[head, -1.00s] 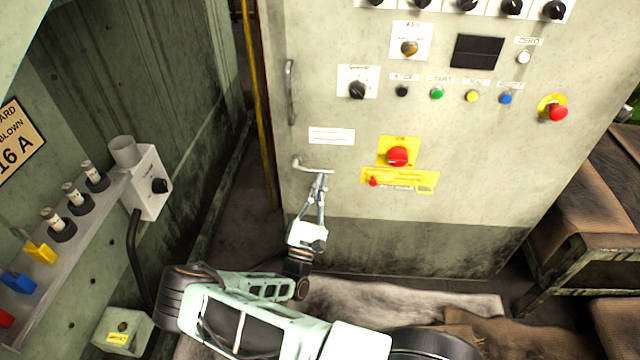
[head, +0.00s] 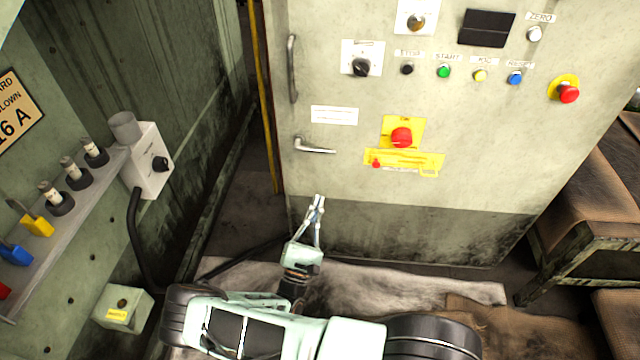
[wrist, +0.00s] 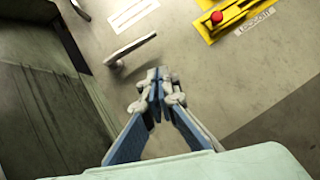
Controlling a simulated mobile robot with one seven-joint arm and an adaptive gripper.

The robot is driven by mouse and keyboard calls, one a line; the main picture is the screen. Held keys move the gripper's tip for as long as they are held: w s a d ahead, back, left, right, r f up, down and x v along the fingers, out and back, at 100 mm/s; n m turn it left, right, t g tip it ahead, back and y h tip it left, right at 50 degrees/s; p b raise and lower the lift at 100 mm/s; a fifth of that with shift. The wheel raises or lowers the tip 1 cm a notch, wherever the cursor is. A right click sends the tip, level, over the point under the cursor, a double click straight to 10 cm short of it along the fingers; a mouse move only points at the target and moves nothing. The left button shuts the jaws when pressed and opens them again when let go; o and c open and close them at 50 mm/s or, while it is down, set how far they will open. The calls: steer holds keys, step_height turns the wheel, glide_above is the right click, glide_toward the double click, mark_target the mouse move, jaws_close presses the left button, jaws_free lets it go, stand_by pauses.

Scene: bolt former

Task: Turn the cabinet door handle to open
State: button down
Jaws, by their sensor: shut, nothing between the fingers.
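The cabinet door (head: 340,185) is a pale, stained panel and looks closed. Its lever handle (head: 314,147) is a short metal lever near the door's left edge, lying nearly level and pointing right. The handle also shows in the wrist view (wrist: 130,48), above and left of the fingertips. My gripper (head: 319,200) is below the handle in the head view, apart from it, with its fingertips together and empty. In the wrist view the fingertips (wrist: 157,75) meet at the middle, with the handle clear of them.
A vertical bar handle (head: 292,69) is on the door above the lever. A red knob on a yellow plate (head: 401,137) and a yellow lockout bar (head: 404,160) are to the right. A grey switch box (head: 148,160) is on the left wall. A bench (head: 590,200) stands at right.

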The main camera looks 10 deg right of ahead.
steer(key=shift+v, duration=1.1)
steer(key=shift+d, duration=0.2)
